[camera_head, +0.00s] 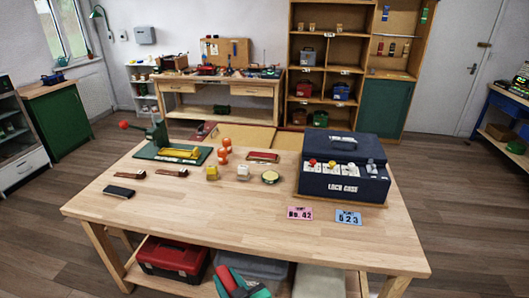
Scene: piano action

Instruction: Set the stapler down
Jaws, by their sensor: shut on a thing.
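My gripper (240,288) shows at the bottom edge, left of centre, as teal parts on both sides of a red and dark thing. It appears shut on this thing, which I take to be the stapler (226,275). The stapler is tilted and in front of the workbench's lower shelf, below the tabletop level in the picture. Its lower end and the rest of my arm are cut off by the frame. The wooden workbench top (230,222) lies beyond, its front half mostly bare.
On the bench stand a green press (160,140), a dark lock case (342,185), several small blocks, a round tin (270,177), a black block (118,191) and two number tags (299,213). A red toolbox (172,256) sits on the lower shelf. The front middle is clear.

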